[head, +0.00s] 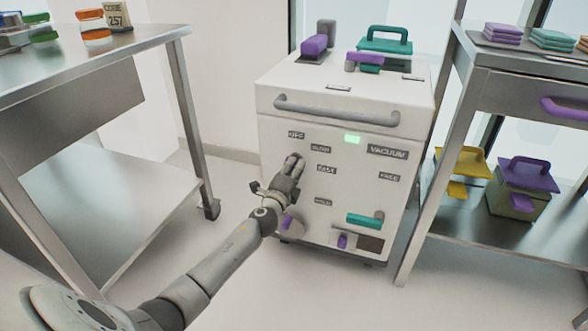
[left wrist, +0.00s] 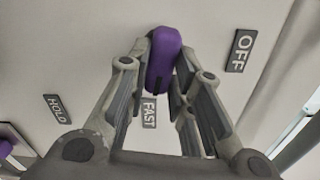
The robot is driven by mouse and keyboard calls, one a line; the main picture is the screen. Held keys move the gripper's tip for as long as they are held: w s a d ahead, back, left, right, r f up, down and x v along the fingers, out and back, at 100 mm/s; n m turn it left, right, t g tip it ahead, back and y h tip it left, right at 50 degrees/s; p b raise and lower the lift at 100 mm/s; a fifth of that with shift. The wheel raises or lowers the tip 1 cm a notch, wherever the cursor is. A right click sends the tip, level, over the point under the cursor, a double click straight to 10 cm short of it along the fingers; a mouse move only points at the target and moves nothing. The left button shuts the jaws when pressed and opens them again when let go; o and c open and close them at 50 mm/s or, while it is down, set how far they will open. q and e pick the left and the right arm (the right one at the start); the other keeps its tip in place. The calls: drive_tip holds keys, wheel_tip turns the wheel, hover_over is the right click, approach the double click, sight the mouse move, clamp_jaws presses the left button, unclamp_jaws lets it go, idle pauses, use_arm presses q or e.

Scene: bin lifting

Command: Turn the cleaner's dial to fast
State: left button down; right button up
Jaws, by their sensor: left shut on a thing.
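The cleaner (head: 290,222) is a white cabinet with a grey front handle and a lit green light. Its front carries OFF, SLOW, FAST, HOLD and VACUUM labels. My left gripper (head: 294,163) reaches its front panel near the OFF and FAST labels and hides the dial in the head view. In the left wrist view the dial (left wrist: 164,50) is a long purple knob between the fingers of my left gripper (left wrist: 162,66), which is shut on it. The knob's lower end lies close to the FAST label (left wrist: 149,112); the OFF label (left wrist: 239,51) is to its right. My right gripper is out of view.
A steel table (head: 150,38) stands at the left, with jars on top. A steel shelf unit (head: 462,218) at the right holds folded cloths and lidded boxes. A teal handle (head: 365,221) is low on the cleaner. The floor in front is clear apart from my arm.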

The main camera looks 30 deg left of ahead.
use_arm(q)
drive_tip(key=shift+d, duration=0.1)
idle(0.3)
drive_tip(key=c, duration=1.3)
unclamp_jaws()
drive_tip(key=v, duration=1.2)
drive_tip(key=shift+f, duration=0.1)
